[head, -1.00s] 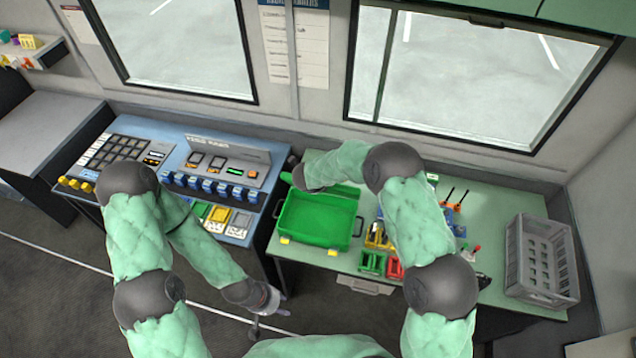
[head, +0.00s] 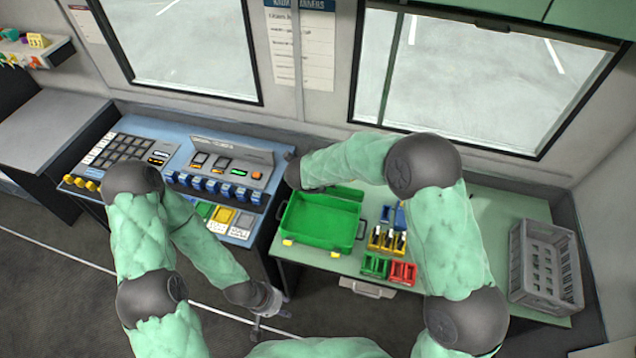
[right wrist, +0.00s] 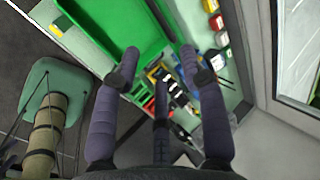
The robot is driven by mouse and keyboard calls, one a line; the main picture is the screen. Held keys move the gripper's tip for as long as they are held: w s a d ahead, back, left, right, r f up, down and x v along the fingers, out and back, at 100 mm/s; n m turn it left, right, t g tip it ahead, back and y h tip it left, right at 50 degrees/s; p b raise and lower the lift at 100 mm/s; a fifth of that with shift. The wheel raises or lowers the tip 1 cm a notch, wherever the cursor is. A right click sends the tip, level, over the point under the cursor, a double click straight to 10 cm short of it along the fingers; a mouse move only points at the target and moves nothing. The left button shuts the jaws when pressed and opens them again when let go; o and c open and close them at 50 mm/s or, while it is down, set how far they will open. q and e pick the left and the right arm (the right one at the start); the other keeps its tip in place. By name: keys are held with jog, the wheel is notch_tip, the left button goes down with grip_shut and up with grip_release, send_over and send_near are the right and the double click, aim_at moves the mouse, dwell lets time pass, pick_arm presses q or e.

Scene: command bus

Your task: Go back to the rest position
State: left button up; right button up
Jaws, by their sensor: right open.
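My left gripper (head: 272,308) hangs low in front of the blue console, over the dark floor. Its fingers look apart, with nothing between them. My right arm reaches over the green table, and its wrist is at the table's left end beside the open green case (head: 320,221). The right gripper is mostly hidden behind its wrist in the head view. The green case also shows at the top of that view (right wrist: 95,25).
The green table (head: 490,215) holds yellow bins (head: 387,240), a red bin (head: 403,273), a green bin (head: 375,265) and a grey crate (head: 545,265). A blue console (head: 130,135) with buttons stands at the left. Windows and a wall close off the back.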

jog(key=shift+s+r, duration=0.15)
dwell(0.4)
jog(key=s+d+f+n+g+y, duration=0.1)
jog(key=s+d+f+n, duration=0.35)
jog(key=f, duration=0.25)
jog(key=s+d+f+n, duration=0.4)
jog(key=d+f, duration=0.2)
jog(key=f, duration=0.2)
jog(key=s+a+f+n+g+y, duration=0.1)
jog(key=s+f+n+g+y, duration=0.3)
jog(key=s, duration=0.9)
jog(key=s+f+n+g+y, duration=0.1)
jog(key=s+f+n, duration=0.35)
jog(key=s, duration=0.75)
notch_tip(320, 180, down, 25)
jog(key=w+a+n+b, duration=0.1)
jog(key=w+n+b, duration=0.1)
jog(key=b, duration=2.6)
jog(key=shift+w+a, duration=0.15)
jog(key=shift+a, duration=0.2)
